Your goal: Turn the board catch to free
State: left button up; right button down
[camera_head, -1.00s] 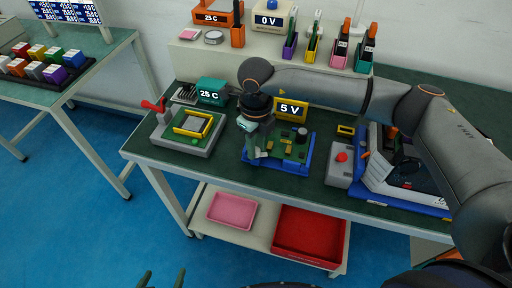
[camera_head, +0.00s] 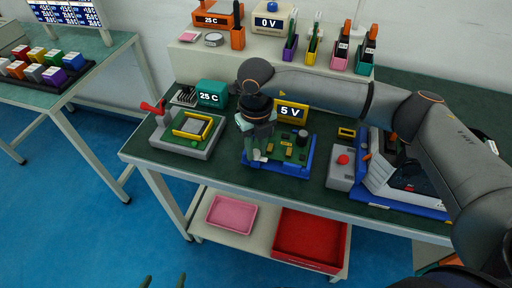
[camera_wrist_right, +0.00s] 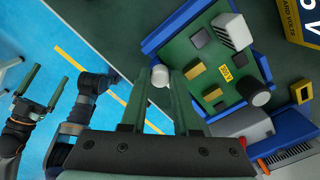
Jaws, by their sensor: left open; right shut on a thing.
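The green board (camera_head: 290,150) lies in a blue tray (camera_head: 292,171) at the middle of the bench; it also shows in the right wrist view (camera_wrist_right: 204,66). A small pale knob (camera_wrist_right: 160,76), which looks like the board catch, is at the tray's near left corner. My right gripper (camera_head: 257,158) points down there, shut on the knob, which sits between its green fingertips in the right wrist view (camera_wrist_right: 166,76). The catch's markings are not visible. My left gripper (camera_head: 163,281) is open and empty at the bottom edge, away from the bench.
A yellow 5 V display (camera_head: 291,110) stands just behind the board. A grey fixture with a red lever (camera_head: 154,107) is to the left, and a grey box with a red button (camera_head: 341,170) to the right. Pink (camera_head: 230,213) and red (camera_head: 310,238) trays lie on the shelf below.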

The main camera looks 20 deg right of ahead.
jog(key=shift+r, duration=0.1)
jog(key=c, duration=0.7)
grip_release()
jog(key=shift+o, duration=0.2)
jog(key=shift+d, duration=0.1)
